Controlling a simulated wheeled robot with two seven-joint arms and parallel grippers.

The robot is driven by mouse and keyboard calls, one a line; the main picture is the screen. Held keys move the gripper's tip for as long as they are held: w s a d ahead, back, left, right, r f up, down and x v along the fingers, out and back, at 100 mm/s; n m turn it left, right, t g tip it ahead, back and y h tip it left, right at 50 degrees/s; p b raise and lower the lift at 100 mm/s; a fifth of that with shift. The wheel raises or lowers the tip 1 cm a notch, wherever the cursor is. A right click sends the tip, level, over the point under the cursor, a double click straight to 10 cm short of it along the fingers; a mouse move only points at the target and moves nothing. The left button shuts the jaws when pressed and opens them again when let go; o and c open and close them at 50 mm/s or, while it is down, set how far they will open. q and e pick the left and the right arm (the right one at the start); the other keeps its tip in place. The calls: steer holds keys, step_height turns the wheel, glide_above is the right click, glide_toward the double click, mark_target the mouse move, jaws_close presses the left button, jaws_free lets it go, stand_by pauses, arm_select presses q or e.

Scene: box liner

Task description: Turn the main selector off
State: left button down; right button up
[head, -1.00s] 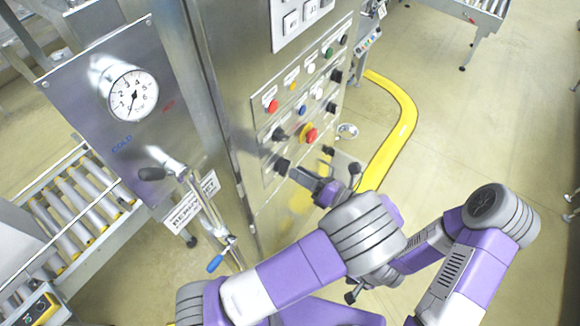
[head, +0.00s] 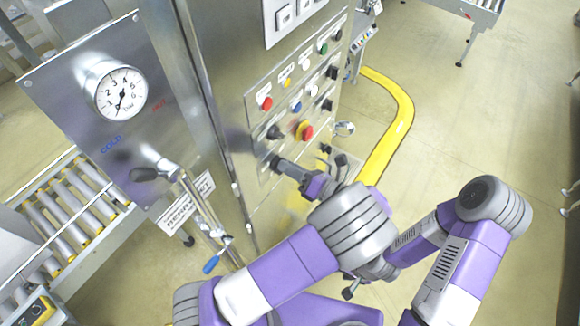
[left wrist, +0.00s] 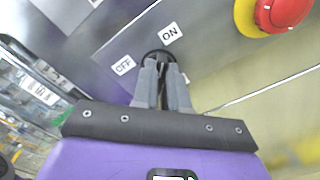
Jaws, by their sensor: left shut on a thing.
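The main selector is a black rotary knob (left wrist: 158,55) low on the steel control panel (head: 262,185). In the left wrist view it sits between an OFF label (left wrist: 123,65) and an ON label (left wrist: 170,34). My left gripper (left wrist: 165,68) is shut on the knob, with its grey fingers on either side and covering most of it. Which way the knob points is hard to tell. In the head view my left gripper (head: 281,165) reaches the lower left of the button rows. My right gripper is not in view; only its arm shows at the right.
A red emergency button on a yellow base (head: 304,131) is close to the gripper, up and right. Another black selector (head: 275,132) is just above. A gauge panel with a lever (head: 155,173) stands left. A yellow rail (head: 400,125) curves behind; the floor right is open.

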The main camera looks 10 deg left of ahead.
arm_select(q)
steer(key=shift+n, duration=0.3)
steer(key=n+b, duration=0.1)
steer(key=n, duration=0.4)
steer(key=n+b, duration=0.1)
steer(key=n, duration=0.5)
steer(key=s+n+b, duration=0.1)
steer(key=n, duration=0.5)
steer(key=shift+a, duration=0.15)
steer(key=shift+n, duration=0.3)
steer(key=c, duration=1.2)
jaws_free()
steer(key=shift+o, duration=0.2)
steer(key=v, duration=0.7)
steer(key=shift+d, duration=0.25)
